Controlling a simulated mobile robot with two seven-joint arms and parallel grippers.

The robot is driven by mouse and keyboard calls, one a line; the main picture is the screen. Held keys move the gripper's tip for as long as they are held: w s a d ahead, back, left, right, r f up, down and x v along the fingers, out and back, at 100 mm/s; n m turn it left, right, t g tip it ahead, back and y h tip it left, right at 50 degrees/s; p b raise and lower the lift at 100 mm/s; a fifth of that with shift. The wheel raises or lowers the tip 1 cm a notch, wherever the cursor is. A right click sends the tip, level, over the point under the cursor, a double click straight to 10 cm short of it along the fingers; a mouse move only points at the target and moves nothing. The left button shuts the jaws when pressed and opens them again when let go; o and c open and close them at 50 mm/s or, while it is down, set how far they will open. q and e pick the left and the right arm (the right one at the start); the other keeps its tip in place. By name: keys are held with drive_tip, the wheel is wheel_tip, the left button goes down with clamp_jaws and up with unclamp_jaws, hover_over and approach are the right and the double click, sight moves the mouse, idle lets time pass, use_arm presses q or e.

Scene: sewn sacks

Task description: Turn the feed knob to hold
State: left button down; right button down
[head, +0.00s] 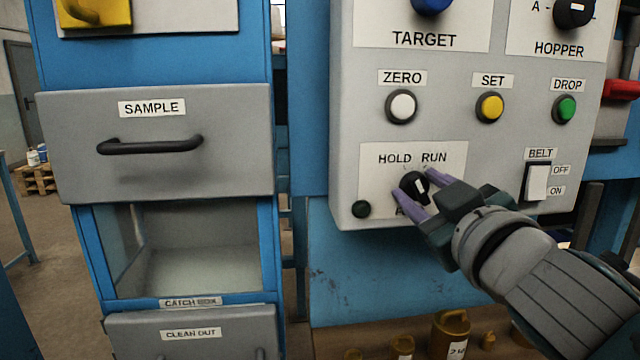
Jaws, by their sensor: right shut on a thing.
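The feed knob (411,184) is black with a white mark, on a white plate low on the grey control panel. The words HOLD and RUN (412,158) are printed above it, HOLD to the left and RUN to the right. The label below it is mostly hidden by a finger. My right gripper (413,187) comes in from the lower right and is shut on the knob, one purple finger on each side. The white mark shows between the fingers, close to upright; which word it points at I cannot tell. My left gripper is not in view.
Above the knob are the white ZERO button (401,107), yellow SET button (489,107) and green DROP button (565,109). The BELT switch (537,182) is close to my right wrist. At the left stands a blue cabinet with a SAMPLE drawer (230,150). Brass weights (450,330) stand below.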

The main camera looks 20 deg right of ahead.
drive_tip(key=shift+r, duration=0.1)
idle(0.3)
drive_tip(key=shift+c, duration=1.8)
unclamp_jaws()
drive_tip(key=b+v, duration=0.1)
drive_tip(key=v, duration=0.9)
drive_tip(key=shift+d, duration=0.1)
